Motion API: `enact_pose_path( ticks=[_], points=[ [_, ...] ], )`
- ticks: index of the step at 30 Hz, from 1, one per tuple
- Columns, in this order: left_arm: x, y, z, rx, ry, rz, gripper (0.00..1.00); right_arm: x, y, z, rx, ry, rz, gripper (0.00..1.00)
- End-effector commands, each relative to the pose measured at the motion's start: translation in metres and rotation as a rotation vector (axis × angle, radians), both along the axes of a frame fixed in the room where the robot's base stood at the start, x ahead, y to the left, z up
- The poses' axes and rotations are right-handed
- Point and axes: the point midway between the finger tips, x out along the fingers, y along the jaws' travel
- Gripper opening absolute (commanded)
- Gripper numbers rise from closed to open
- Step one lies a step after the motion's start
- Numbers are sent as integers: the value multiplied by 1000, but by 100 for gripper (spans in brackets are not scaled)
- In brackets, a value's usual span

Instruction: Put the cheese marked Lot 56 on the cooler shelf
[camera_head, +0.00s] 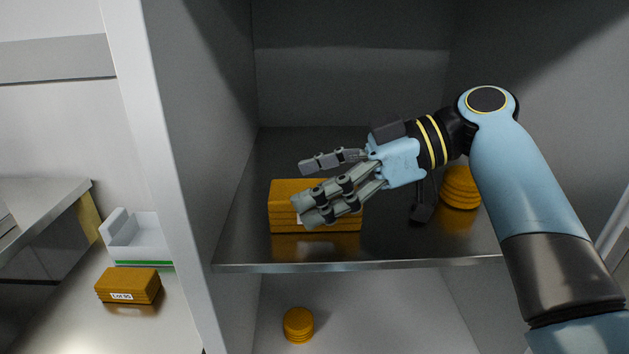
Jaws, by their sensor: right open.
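An orange rectangular cheese block (285,193) sits on the dark cooler shelf (250,245), left of its middle. A small white label shows at its front, but the fingers cover most of it and I cannot read it. My right gripper (306,188) is open and overlaps the block in the picture, its fingers pointing left. I cannot tell whether a finger touches the block. My left gripper is not in view.
A round ridged orange cheese (460,187) stands at the shelf's right, and another (298,325) lies below. On the left counter, an orange block (140,287) has a label like "Lot 95", near a white tray (139,239). The cooler's side wall (150,130) stands between.

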Motion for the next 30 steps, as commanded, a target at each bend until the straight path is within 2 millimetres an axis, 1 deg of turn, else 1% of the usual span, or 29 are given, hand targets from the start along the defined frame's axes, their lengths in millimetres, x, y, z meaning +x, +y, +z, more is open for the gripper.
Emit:
enact_pose_path(
  ticks=[1, 2, 4, 7, 8, 12, 15, 19, 23, 30],
  points=[
    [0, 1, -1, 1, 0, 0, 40, -4, 0, -10, -4, 27, 1, 82],
    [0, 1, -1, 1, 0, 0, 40, -4, 0, -10, -4, 27, 1, 82],
    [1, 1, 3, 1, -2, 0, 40, -4, 0, -5, -4, 27, 1, 82],
    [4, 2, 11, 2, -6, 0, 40, -3, -3, 8, -6, 24, 0, 82],
    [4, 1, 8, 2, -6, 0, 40, -3, -9, 7, -8, 23, -2, 82],
    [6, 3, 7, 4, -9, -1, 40, -3, -36, 18, -9, 18, -2, 82],
    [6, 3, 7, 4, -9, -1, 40, -3, -52, 26, -8, 14, -1, 82],
    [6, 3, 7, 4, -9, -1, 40, -3, -65, 33, -5, 14, -1, 82],
    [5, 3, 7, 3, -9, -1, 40, -3, -70, 36, -2, 13, 0, 82],
    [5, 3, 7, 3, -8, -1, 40, -3, -70, 37, -2, 11, 1, 82]
  ],
)
